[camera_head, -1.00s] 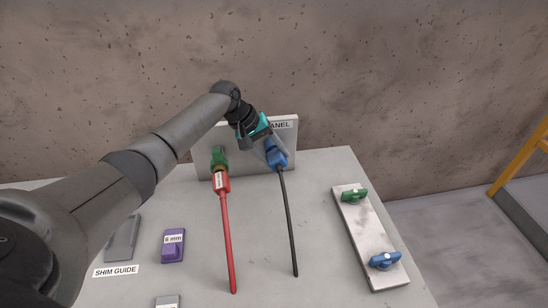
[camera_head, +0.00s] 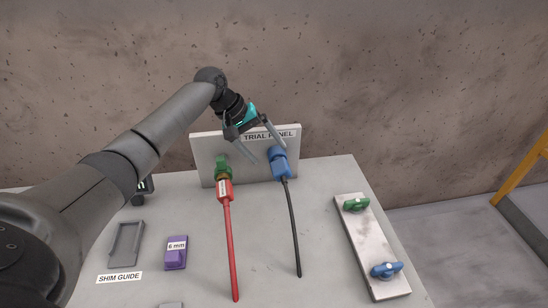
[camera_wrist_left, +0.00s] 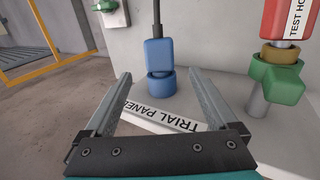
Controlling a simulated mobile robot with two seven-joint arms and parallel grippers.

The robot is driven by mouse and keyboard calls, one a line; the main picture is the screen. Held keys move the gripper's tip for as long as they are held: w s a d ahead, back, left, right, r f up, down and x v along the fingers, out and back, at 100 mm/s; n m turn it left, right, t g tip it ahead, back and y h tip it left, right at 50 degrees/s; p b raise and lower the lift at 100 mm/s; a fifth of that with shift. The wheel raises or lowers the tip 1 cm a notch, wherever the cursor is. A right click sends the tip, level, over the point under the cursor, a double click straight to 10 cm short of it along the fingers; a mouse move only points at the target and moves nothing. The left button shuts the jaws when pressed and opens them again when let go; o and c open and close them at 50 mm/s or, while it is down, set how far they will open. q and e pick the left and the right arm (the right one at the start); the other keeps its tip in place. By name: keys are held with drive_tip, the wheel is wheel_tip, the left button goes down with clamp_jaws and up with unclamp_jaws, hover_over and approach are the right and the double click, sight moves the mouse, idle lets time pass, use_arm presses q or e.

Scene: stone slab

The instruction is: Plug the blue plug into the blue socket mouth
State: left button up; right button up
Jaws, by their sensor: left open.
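The blue plug (camera_head: 281,168) with its black cable (camera_head: 293,225) stands at the right part of the grey trial panel (camera_head: 205,150). In the left wrist view the plug (camera_wrist_left: 158,54) is a blue block lined up against the round blue socket mouth (camera_wrist_left: 161,85); how deep it sits I cannot tell. My left gripper (camera_head: 271,154) is open and empty above the panel. In the left wrist view its fingers (camera_wrist_left: 160,75) point toward the plug from either side, without visible contact. My right gripper is not in view.
A red plug (camera_head: 225,190) with a red cable sits at the green socket (camera_head: 222,168), left of the blue one. A pale plate (camera_head: 362,240) with green and blue knobs lies right. A purple 6 mm block (camera_head: 176,253) and a grey tray (camera_head: 126,243) lie left.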

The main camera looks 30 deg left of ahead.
use_arm(q)
drive_tip(key=v, duration=0.9)
drive_tip(key=shift+d+f, duration=0.1)
drive_tip(key=shift+f, duration=0.05)
